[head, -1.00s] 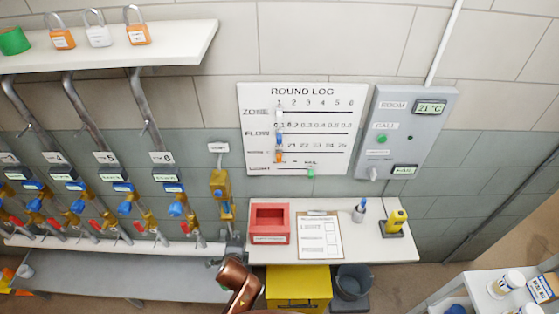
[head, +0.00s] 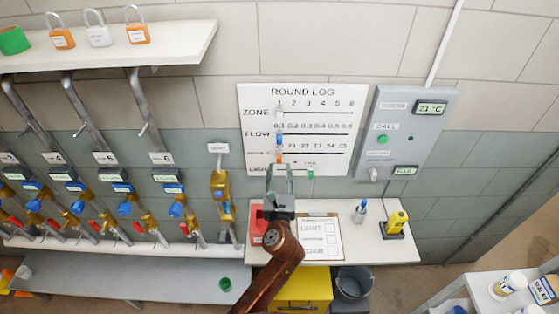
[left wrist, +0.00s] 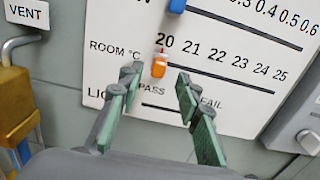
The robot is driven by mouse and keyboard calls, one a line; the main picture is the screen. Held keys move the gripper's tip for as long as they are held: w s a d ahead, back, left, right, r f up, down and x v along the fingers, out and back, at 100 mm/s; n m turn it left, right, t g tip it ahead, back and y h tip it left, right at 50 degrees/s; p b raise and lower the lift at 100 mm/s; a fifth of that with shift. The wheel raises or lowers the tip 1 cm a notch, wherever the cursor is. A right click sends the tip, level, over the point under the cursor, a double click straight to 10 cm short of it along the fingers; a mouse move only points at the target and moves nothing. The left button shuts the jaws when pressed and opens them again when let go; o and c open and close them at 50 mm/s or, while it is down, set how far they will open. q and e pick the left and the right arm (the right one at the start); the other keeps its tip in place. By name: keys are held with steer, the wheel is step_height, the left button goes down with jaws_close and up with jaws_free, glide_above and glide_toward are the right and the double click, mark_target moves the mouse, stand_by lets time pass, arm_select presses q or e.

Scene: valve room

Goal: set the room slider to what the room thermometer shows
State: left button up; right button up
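The round log board (head: 345,130) hangs on the wall with several slider rows. The orange room slider (left wrist: 159,64) sits at the left end of the ROOM °C row, just below the 20, in the left wrist view; it also shows in the head view (head: 279,158). The room thermometer display (head: 431,108) on the grey panel reads 21 °C. My left gripper (head: 280,172) is in front of the board, just below the orange slider. In the left wrist view its green fingers (left wrist: 158,105) are spread apart with nothing between them. My right gripper is not in view.
A blue slider (left wrist: 177,5) is above the orange one, and a green slider (head: 311,173) is at the board's lower edge. Below, a white shelf (head: 375,243) holds a red box (head: 257,222), a clipboard (head: 320,238) and a yellow device (head: 396,222). The grey panel (head: 412,150) is to the right.

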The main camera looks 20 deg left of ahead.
mark_target(280, 161)
arm_select(q)
steer(key=x, duration=0.5)
steer(key=shift+w+a, duration=0.1)
steer(key=shift+w, duration=0.25)
steer(key=shift+c, duration=0.3)
steer(key=shift+f, duration=0.1)
jaws_close()
